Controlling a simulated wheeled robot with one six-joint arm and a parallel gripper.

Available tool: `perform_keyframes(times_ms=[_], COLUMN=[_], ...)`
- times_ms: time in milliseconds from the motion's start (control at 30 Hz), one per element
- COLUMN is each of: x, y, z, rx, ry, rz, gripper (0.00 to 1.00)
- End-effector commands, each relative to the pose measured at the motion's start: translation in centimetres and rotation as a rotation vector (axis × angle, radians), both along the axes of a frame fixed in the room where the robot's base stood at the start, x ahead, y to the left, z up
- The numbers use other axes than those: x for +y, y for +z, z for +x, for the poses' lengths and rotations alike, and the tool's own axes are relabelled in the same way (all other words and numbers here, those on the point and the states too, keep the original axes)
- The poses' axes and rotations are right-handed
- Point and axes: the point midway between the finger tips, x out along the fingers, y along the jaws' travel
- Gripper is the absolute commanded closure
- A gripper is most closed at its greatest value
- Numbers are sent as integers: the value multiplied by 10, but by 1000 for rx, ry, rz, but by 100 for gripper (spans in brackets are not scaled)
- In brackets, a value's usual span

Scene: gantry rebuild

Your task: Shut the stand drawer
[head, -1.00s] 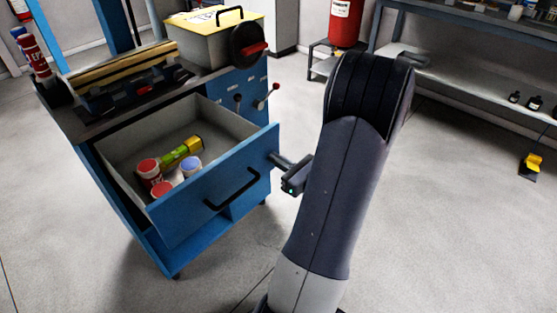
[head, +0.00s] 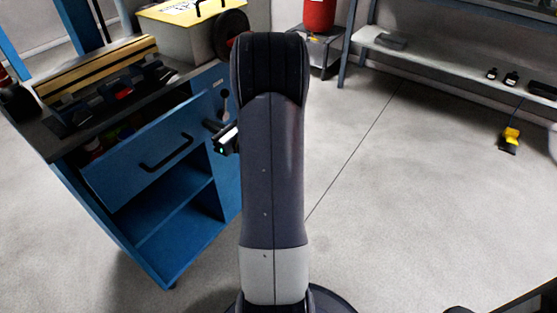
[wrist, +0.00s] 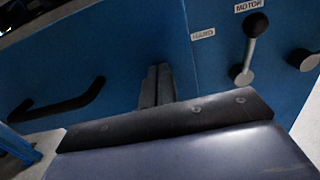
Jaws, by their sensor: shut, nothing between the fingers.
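The stand drawer (head: 140,165) has a blue front with a black bar handle (head: 167,153). My gripper (head: 208,125) is shut and empty at the right end of the drawer front. In the wrist view the closed fingers (wrist: 157,72) point at the blue front (wrist: 85,60), right of the handle (wrist: 60,106). They look to be against it, but contact is hard to tell.
The blue stand has an open shelf (head: 165,215) below the drawer. Levers (wrist: 252,45) labelled on the panel stand just right of my fingers. A case (head: 185,25) sits on top.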

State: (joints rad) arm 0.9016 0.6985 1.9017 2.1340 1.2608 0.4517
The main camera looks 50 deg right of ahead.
Motion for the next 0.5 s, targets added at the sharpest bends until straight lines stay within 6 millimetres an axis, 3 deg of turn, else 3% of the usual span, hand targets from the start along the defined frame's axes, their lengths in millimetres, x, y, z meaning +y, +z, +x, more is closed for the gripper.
perform_keyframes(times_ms=[200, 500], x=[3, 3], y=[-2, -1], z=[48, 82], rx=[-1, 0], ry=[4, 1], rz=[-2, -1], gripper=[100, 100])
